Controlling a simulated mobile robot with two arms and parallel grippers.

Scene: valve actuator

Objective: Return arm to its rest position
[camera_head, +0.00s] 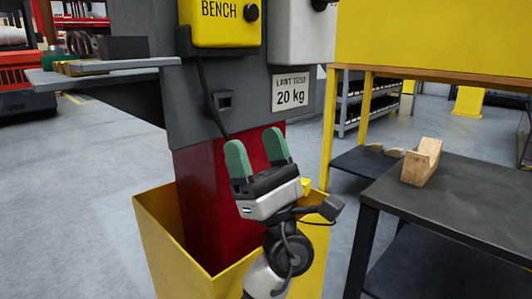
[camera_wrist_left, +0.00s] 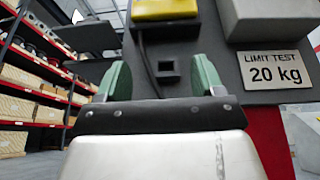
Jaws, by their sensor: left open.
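My left gripper (camera_head: 256,155) has two green fingers that stand apart with nothing between them. It points up in front of the grey and red bench column, above the open yellow bin. It also shows in the left wrist view (camera_wrist_left: 158,80), with the grey panel and a small dark socket (camera_wrist_left: 170,70) beyond its fingers. The socket (camera_head: 223,101) is above and left of the gripper in the head view. A valve cannot be made out in either view. My right gripper does not show.
The yellow bin (camera_head: 160,240) stands around the column's foot. A dark table (camera_head: 465,195) with a wooden block (camera_head: 421,163) stands at right. Floor at left is clear.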

